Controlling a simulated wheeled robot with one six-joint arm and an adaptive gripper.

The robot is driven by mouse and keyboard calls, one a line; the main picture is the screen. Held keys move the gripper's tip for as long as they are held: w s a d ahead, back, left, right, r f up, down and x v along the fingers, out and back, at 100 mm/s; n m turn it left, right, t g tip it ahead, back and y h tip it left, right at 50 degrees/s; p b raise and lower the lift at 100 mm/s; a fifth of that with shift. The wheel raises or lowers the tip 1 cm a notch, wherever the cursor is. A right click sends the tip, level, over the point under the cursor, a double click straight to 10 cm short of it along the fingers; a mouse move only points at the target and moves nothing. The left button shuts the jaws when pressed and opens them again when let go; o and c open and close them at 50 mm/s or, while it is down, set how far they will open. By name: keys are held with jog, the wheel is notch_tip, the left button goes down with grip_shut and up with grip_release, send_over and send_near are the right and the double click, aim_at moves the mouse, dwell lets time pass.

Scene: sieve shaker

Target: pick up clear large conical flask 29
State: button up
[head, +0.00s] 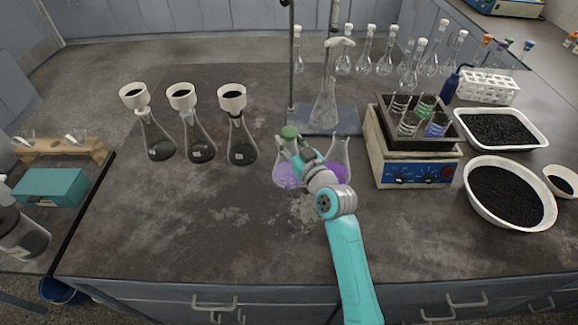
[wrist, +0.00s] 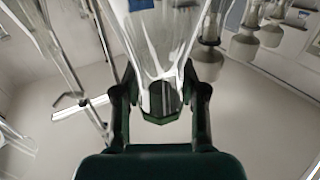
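Two clear conical flasks with purple contents stand on the bench in the head view, the left flask (head: 284,178) and the right flask (head: 340,157). No label 29 is readable, so I cannot tell which is flask 29. My gripper (head: 290,145) is at the upper part of the left flask, and my wrist hides part of both. In the wrist view, clear tapered glass (wrist: 160,50) lies between the two dark fingers of my gripper (wrist: 160,88). Whether the fingers press on the glass is unclear.
Three conical flasks with black-filled funnels (head: 190,135) stand left. A stand (head: 350,118) with a clear flask (head: 324,105) is behind. The shaker box (head: 412,172), a tray (head: 540,134) and a bowl (head: 480,210) of black granules are right. The front bench is clear.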

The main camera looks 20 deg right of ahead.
aim_at(289, 131)
grip_shut()
jog(key=shift+r, duration=0.2)
jog(key=shift+r, duration=1.7)
jog(key=s+d, duration=0.3)
jog(key=s, duration=1.4)
jog(key=shift+s+d+r, duration=0.1)
jog(key=shift+s+r, duration=0.1)
jog(key=shift+r, duration=1)
jog(key=shift+s+d+r, duration=0.1)
jog(key=shift+s+r, duration=0.05)
jog(key=shift+r, duration=1.05)
